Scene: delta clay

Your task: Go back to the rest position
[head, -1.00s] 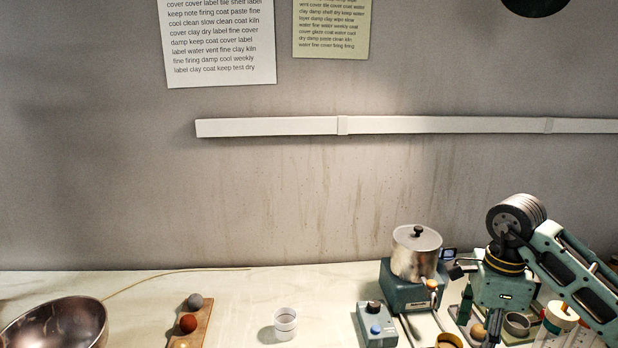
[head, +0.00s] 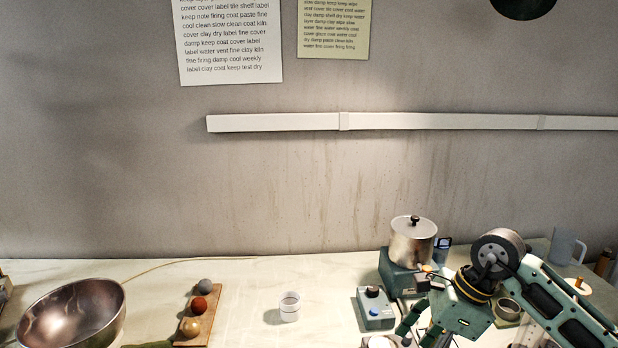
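My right gripper (head: 418,330) is at the lower right, on the green arm that comes in from the right. Its two green fingers point down over the worktop and look spread, with nothing seen between them; their lowest parts are near the bottom edge. A dark green sliver at the bottom edge, below the wooden board, may be the tip of my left gripper (head: 150,344). Too little of it shows to tell its state.
A metal bowl (head: 72,314) stands at the left. A wooden board (head: 213,307) holds three balls. A white cup (head: 289,307) stands mid-table. A lidded pot (head: 412,242) on its base and a control box (head: 375,309) are near my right gripper. A jug (head: 567,246) is behind my arm.

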